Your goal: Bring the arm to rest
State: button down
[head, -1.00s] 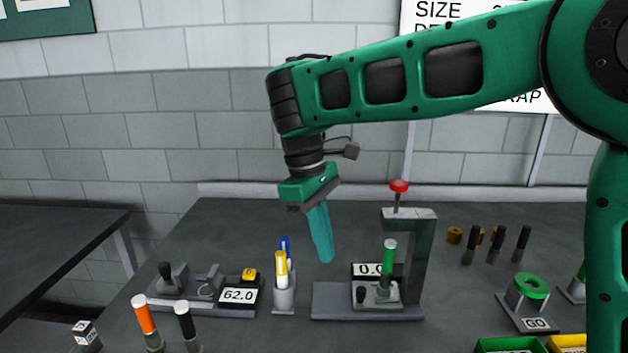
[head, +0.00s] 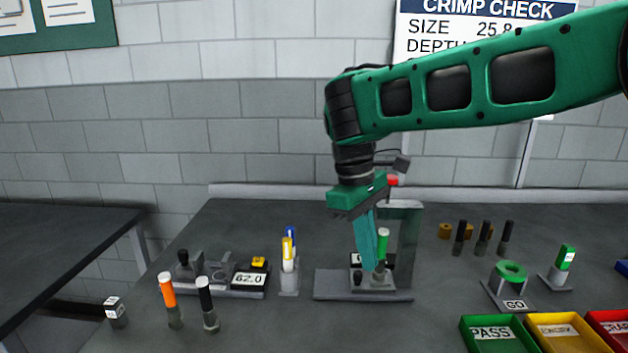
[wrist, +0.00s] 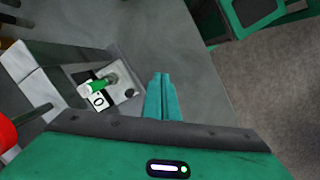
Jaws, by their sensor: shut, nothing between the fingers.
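My gripper (head: 370,268) is shut and empty, its teal fingers pointing down in front of the grey press stand (head: 408,240) in the head view. In the wrist view my gripper (wrist: 162,78) also shows with its fingers together, beside the stand and apart from it. A green-capped piece (head: 383,240) stands upright at the press, partly hidden by my fingers; it also shows in the wrist view (wrist: 98,86). The press's red knob (head: 392,181) is partly behind my gripper.
A gauge reading 62.0 (head: 249,280), a holder with yellow and blue markers (head: 289,280), and orange (head: 168,292) and black (head: 205,297) handled tools stand left. PASS (head: 492,333), yellow (head: 570,332) and red (head: 612,326) trays lie front right. Several dark pegs stand behind.

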jog(key=s+d+f+m, duration=0.1)
jog(key=s+d+m, duration=0.25)
jog(key=d, duration=0.65)
jog(key=s+d+f+m, duration=0.1)
jog(key=s+d+m, duration=0.25)
jog(key=d, duration=0.75)
jog(key=s+d+f+m, duration=0.2)
jog(key=s+d+m, duration=0.1)
jog(key=s, duration=0.2)
jog(key=s+d+f+m+y, duration=0.1)
jog(key=s+d+f+m, duration=0.1)
jog(key=s, duration=0.3)
jog(key=s+d+f+m+t+y, duration=0.1)
jog(key=s+d+f+m, duration=0.2)
jog(key=s, duration=0.3)
jog(key=shift+d+m, duration=0.6)
jog(key=shift+d, duration=0.2)
jog(key=shift+s+f, duration=0.1)
jog(key=shift+w+f, duration=0.25)
jog(key=shift+w, duration=0.35)
